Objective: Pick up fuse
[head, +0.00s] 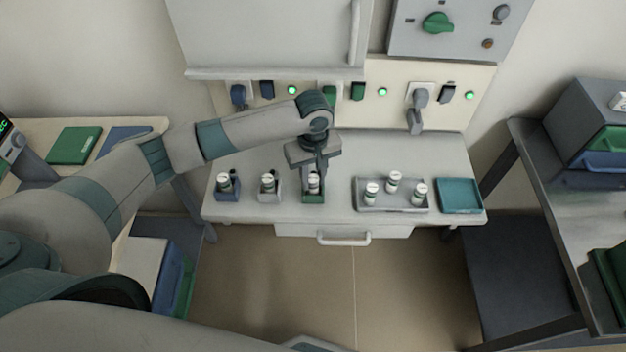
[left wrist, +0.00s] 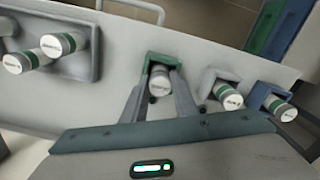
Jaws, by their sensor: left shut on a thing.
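Several white fuses with dark bands stand on the grey bench. My left gripper (head: 315,172) points down at the green holder (head: 313,198) and is shut on the fuse (head: 313,183) standing in it. In the left wrist view, the two fingers (left wrist: 159,98) flank this fuse (left wrist: 159,82) inside the green holder (left wrist: 176,57). One fuse stands in the blue holder (head: 228,195) and another in the white holder (head: 270,193), both to the left. The grey tray (head: 394,207) to the right carries three more fuses. My right gripper is not in view.
A teal tray (head: 460,196) lies at the bench's right end. A drawer handle (head: 344,238) projects from the front. Plugs and green lights line the back panel (head: 400,75). A dark shelf (head: 560,160) stands at the right, and a side table (head: 110,125) at the left.

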